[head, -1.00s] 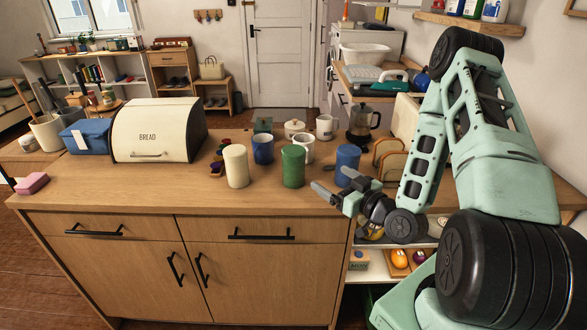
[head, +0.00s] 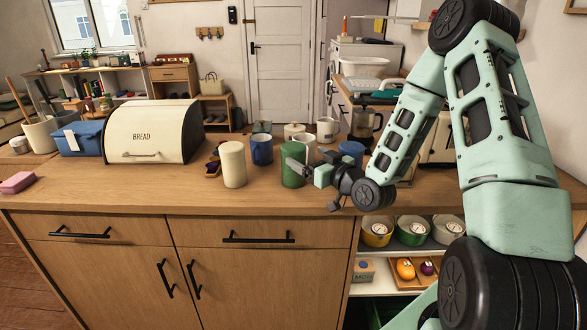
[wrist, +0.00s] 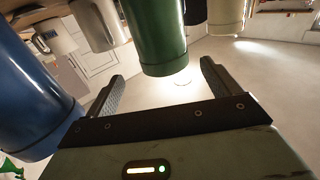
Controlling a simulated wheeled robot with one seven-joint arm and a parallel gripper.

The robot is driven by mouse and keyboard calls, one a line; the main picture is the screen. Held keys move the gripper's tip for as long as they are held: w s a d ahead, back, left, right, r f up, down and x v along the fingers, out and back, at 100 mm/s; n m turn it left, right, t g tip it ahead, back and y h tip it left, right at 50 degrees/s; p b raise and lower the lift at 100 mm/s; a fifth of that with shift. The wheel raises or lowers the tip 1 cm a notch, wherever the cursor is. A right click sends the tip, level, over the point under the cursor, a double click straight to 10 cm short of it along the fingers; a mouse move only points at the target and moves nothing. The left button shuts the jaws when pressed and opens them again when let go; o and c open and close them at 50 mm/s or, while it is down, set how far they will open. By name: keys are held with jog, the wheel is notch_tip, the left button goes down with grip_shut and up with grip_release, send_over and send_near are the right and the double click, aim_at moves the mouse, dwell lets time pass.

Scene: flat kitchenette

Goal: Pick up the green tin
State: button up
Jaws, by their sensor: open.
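A cream tin (head: 233,165) and a blue mug (head: 261,149) stand left of the green tin. A blue tin (head: 351,153) is behind my gripper, and looms at left in the wrist view (wrist: 30,100). A bread box (head: 150,130) stands farther left.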

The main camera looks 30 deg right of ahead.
aim_at(293, 150)
jog(key=shift+w+a+p, duration=0.2)
jog(key=shift+w+p, duration=0.15)
jog(key=shift+w, duration=0.75)
jog(key=shift+w+a+p, duration=0.15)
jog(key=shift+w+p, duration=0.15)
jog(key=shift+w, duration=0.85)
jog(key=shift+w+a+p, duration=0.2)
jog(key=shift+w+p, duration=0.15)
jog(key=shift+w, duration=0.75)
jog(key=c, duration=1.3)
